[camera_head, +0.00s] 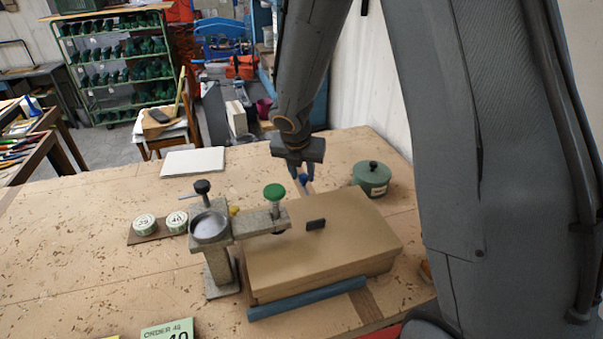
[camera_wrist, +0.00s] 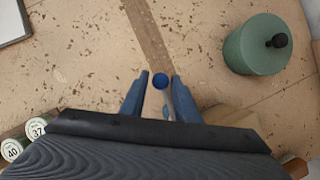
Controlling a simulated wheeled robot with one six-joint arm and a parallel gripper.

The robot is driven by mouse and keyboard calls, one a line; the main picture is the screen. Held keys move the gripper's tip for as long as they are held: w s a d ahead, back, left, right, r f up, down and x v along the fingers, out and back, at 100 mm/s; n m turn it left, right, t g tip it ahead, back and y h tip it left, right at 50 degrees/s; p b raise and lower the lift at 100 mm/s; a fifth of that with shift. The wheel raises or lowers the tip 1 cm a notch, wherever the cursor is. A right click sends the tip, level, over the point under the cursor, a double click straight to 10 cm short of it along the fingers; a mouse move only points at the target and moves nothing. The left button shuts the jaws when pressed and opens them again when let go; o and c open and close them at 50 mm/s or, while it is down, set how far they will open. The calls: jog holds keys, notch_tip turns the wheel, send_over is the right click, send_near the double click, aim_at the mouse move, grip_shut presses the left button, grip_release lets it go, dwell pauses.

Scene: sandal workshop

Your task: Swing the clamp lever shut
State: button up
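My gripper (camera_head: 303,180) points down behind the brown box (camera_head: 330,245). In the wrist view its two blue fingers (camera_wrist: 159,78) are apart. A round blue knob (camera_wrist: 160,81) shows between the fingertips, with a small gap on each side; its height relative to them is unclear. I take it for the end of the clamp lever; the rest of the lever is mostly hidden by the gripper and box. A grey metal stand (camera_head: 220,270) at the box's left carries a round cup, a black-knobbed handle (camera_head: 202,187) and an arm with a green knob (camera_head: 274,192).
A green lidded pot (camera_head: 371,180) stands right of the gripper, also in the wrist view (camera_wrist: 250,50). Two numbered round tins (camera_head: 145,224) sit on a board at left. A blue bar (camera_head: 305,300) lies along the box's front. A white slab (camera_head: 193,162) lies at the back left.

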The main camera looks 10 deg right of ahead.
jog(key=v, duration=0.7)
jog(key=shift+s+r, duration=0.15)
jog(key=shift+r, duration=0.2)
jog(key=shift+a, duration=0.15)
